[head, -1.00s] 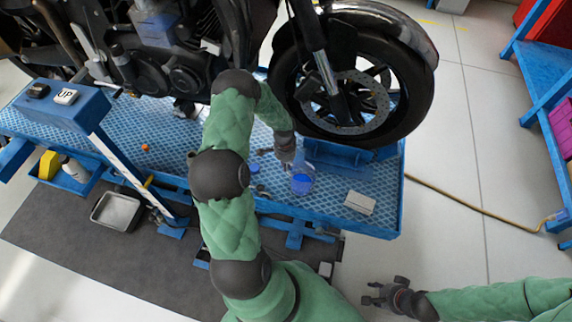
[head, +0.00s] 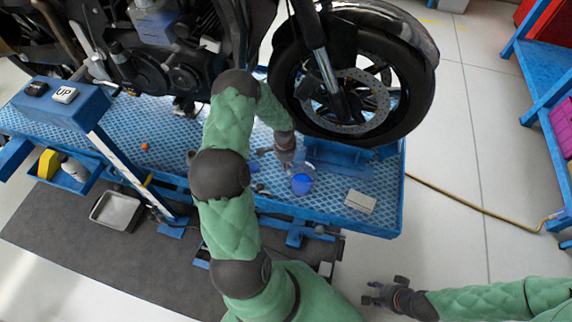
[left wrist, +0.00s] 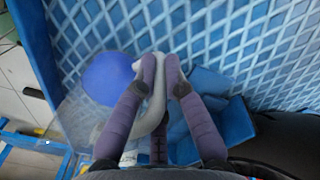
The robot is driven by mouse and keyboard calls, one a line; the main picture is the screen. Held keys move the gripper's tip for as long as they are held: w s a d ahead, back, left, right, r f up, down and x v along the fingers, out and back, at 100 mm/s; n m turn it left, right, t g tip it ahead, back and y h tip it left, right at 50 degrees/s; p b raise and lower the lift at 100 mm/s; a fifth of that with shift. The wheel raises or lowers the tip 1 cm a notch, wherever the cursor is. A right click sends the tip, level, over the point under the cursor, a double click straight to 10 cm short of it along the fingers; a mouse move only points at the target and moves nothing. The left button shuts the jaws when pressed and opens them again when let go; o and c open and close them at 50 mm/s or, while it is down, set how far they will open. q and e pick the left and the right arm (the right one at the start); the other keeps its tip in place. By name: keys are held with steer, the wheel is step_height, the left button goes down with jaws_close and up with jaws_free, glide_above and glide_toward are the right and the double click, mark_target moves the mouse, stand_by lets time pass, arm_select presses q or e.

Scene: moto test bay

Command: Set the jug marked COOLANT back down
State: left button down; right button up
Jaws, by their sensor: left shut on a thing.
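A clear jug with blue liquid (head: 301,184) is at the near edge of the blue patterned lift deck, below the front wheel. No marking on it is readable. My left gripper (head: 287,158) is at the jug's upper left side. In the left wrist view its two fingers (left wrist: 162,72) are shut on the jug's pale handle (left wrist: 150,112), with the blue liquid (left wrist: 112,78) to their left. I cannot tell whether the jug's base touches the deck. My right gripper (head: 378,293) is empty and its fingers look apart, over the floor at lower right.
A motorcycle's front wheel (head: 352,92) stands on the lift deck (head: 225,165) behind the jug. A pale box (head: 359,201) lies on the deck to the jug's right. Small dark items lie left of the jug. A metal tray (head: 117,211) is on the floor mat.

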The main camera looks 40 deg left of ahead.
arm_select(q)
steer(key=c, duration=1.2)
jaws_free()
steer(key=shift+c, duration=0.2)
step_height(320, 180, up, 12)
steer(key=shift+a, duration=0.3)
